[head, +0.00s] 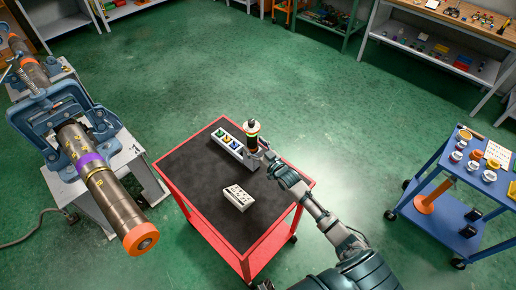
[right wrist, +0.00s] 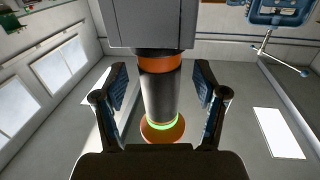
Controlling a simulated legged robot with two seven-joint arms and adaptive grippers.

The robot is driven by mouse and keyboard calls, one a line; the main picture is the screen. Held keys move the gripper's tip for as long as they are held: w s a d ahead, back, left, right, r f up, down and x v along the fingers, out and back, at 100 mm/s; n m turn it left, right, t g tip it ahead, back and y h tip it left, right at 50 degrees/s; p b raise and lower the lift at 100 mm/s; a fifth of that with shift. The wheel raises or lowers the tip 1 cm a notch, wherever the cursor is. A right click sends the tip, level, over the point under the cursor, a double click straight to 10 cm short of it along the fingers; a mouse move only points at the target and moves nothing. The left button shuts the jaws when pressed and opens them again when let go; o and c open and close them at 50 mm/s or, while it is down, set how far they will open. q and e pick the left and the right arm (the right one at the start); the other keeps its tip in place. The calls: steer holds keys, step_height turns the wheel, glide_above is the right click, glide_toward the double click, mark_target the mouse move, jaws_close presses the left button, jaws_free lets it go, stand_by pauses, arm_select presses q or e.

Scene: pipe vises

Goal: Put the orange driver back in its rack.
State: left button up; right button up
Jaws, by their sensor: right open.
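The driver (head: 252,137) stands upright at the right end of the pale rack (head: 229,143), on the dark-topped red cart. It has a dark grey body with orange bands and a green ring, clear in the right wrist view (right wrist: 160,95). There its far end meets a grey block (right wrist: 153,22), which looks like the rack; how deep it sits is hidden. My right gripper (head: 266,158) is open beside the driver. In the right wrist view its fingers (right wrist: 160,82) stand either side of the driver, with gaps visible. My left gripper is out of view.
A white block with holes (head: 238,197) lies on the cart top (head: 200,178) near the rack. Pipe vises (head: 70,130) holding a pipe stand left. A blue cart (head: 438,215) with jars stands right. Shelves line the back; open green floor lies between.

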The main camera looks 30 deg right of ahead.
steer(key=s+d, duration=0.2)
steer(key=s, duration=0.9)
steer(key=shift+s+r, duration=0.2)
steer(key=shift+s, duration=0.05)
steer(key=shift+d, duration=0.1)
